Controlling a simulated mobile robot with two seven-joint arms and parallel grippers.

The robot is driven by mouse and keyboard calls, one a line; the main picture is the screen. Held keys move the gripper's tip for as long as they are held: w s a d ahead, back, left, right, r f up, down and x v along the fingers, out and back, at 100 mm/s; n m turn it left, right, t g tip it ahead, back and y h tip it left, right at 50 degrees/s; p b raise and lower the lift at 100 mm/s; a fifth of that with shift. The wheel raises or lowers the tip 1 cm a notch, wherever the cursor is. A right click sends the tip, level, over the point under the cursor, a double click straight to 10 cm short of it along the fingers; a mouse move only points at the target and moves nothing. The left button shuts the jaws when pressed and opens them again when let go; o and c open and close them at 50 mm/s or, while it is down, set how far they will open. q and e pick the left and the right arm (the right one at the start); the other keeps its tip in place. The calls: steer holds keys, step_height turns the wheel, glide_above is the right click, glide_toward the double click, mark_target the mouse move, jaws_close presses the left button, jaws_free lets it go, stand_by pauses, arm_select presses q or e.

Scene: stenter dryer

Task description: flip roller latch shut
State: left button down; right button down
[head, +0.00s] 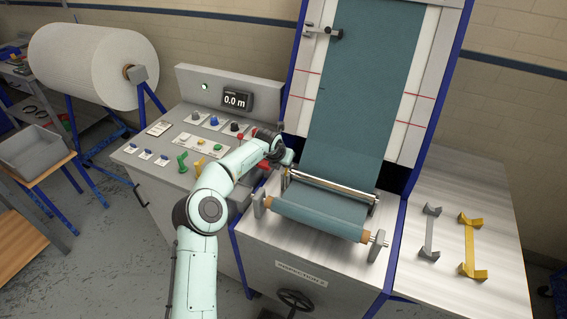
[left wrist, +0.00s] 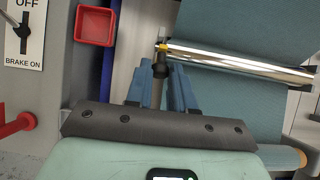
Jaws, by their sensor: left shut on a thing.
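The chrome roller (head: 335,188) lies across the teal fabric, just above the fabric roll (head: 318,214); it also shows in the left wrist view (left wrist: 240,62). The roller latch (left wrist: 161,68), a slim lever with a dark head and a yellow tip, is at the roller's left end. My left gripper (head: 287,163) is at that end of the roller. In the left wrist view its blue fingers (left wrist: 160,82) are shut on the latch lever, one on each side. The lower part of the lever is partly hidden by the gripper. My right gripper is out of view.
The control console (head: 150,155) with knobs and a 0.0 m display (head: 237,100) stands to the left. A red tray (left wrist: 95,25) and a brake switch (left wrist: 24,30) are near the hand. The right side table holds a grey bracket (head: 430,231) and a yellow bracket (head: 469,246).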

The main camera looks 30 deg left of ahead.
arm_select(q)
steer(key=shift+s+f, duration=0.1)
steer(key=shift+f, duration=0.05)
steer(key=c, duration=1)
jaws_free()
steer(key=shift+o, duration=0.2)
steer(key=b+v, duration=0.1)
steer(key=v, duration=1.2)
steer(key=shift+s+r, duration=0.15)
steer(key=shift+r, duration=0.1)
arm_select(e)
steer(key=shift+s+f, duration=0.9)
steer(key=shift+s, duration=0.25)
arm_select(q)
steer(key=shift+c, duration=0.5)
